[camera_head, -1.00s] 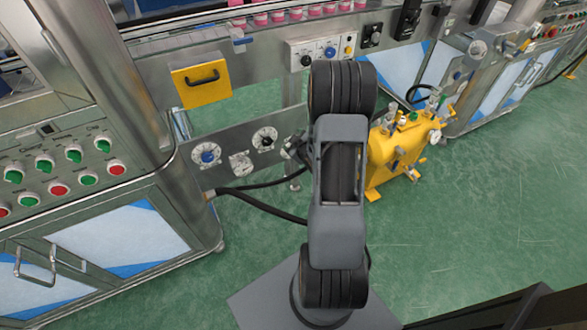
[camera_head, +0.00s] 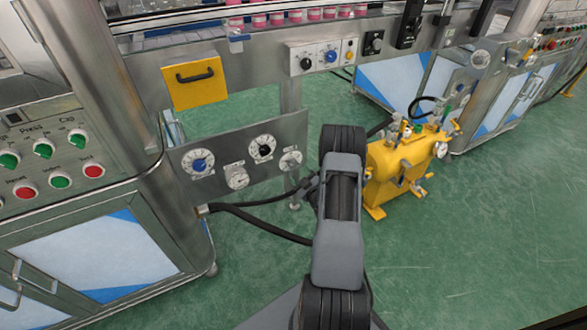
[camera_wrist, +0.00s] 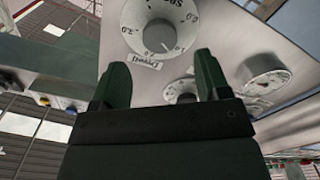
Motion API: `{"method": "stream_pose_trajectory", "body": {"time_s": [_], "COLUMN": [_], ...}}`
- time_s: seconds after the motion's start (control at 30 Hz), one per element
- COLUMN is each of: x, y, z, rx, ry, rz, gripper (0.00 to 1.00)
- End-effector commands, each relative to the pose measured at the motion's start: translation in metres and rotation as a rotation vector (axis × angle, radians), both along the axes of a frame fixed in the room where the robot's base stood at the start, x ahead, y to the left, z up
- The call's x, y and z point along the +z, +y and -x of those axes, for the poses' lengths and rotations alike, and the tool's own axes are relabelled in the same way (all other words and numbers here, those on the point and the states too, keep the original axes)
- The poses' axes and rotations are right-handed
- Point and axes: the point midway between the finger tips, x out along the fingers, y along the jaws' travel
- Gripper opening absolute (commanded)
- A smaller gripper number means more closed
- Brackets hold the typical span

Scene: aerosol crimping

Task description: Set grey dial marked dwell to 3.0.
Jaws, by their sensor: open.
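A grey dial (camera_wrist: 158,35) with a pale round scale fills the top of the wrist view. It appears upside down there, and its white mark points to the lower right. The small label beside it is hard to read. It seems to be the rightmost dial (camera_head: 290,160) on the steel panel in the head view. My gripper (camera_wrist: 160,64) is open and empty, with its two dark fingers apart just below the dial in the wrist view. I see no contact. My arm hides most of the gripper in the head view.
Near it on the panel are a black dial (camera_head: 262,149), a blue dial (camera_head: 198,162) and a gauge (camera_head: 238,178). Black hoses (camera_head: 258,223) run below. A yellow machine (camera_head: 395,165) stands to the right. Green floor is open at lower right.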

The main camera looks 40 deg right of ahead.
Motion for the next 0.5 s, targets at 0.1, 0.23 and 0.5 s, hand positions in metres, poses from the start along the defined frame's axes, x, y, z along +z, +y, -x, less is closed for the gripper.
{"method": "stream_pose_trajectory", "body": {"time_s": [0.1,0.23,0.5], "x": [-0.001,-0.001,0.0], "y": [-0.002,-0.005,-0.007], "z": [-0.022,-0.039,-0.058], "rx": [0.002,0.001,0.001], "ry": [-0.003,-0.002,-0.001], "rz": [0.001,0.001,0.0], "gripper": [0.69,0.69,0.69]}}
